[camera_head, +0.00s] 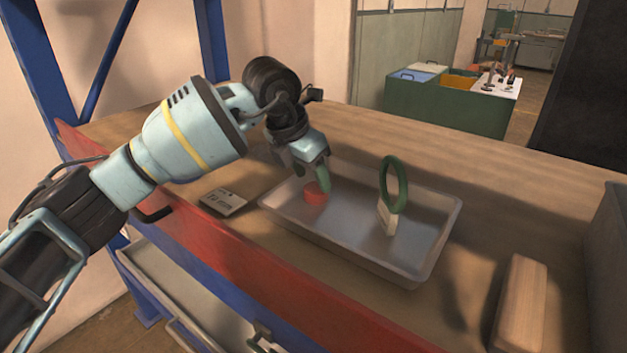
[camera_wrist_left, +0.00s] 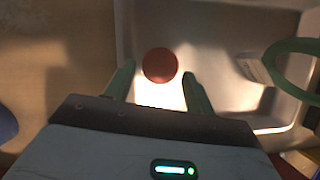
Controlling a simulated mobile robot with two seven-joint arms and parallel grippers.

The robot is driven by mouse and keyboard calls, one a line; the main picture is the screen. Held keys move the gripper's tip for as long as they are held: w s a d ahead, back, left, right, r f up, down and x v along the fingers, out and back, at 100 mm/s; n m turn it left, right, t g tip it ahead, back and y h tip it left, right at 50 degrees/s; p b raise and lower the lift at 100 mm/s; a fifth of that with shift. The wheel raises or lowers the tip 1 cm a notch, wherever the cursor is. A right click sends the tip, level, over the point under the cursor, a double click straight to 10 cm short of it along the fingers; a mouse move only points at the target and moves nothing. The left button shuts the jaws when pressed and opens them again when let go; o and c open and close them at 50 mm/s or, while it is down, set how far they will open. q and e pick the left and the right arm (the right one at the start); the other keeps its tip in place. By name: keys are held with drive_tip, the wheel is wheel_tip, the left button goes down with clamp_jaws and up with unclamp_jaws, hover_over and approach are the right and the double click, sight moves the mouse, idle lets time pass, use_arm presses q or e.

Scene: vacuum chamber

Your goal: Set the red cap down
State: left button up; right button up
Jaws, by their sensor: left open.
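The red cap (camera_head: 315,193) sits in the left part of a shallow metal tray (camera_head: 345,247) on the workbench. In the left wrist view the cap (camera_wrist_left: 160,65) is a round dark red disc, just beyond and between the fingertips. My left gripper (camera_head: 316,178) is above the tray, pointing down, with its green fingers close to the cap. In the left wrist view the fingers of my left gripper (camera_wrist_left: 160,82) are spread apart, with the cap clear of both. My right gripper is not in view.
A green ring (camera_head: 394,186) stands upright on a pale block (camera_head: 387,218) in the tray's right part. A small labelled card (camera_head: 222,201) lies left of the tray. A wooden block (camera_head: 521,303) lies at right. The bench behind the tray is clear.

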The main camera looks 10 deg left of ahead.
use_arm(q)
drive_tip(key=v, duration=0.9)
drive_tip(key=shift+s+r, duration=0.15)
drive_tip(key=shift+r, duration=0.05)
drive_tip(key=shift+f, duration=0.1)
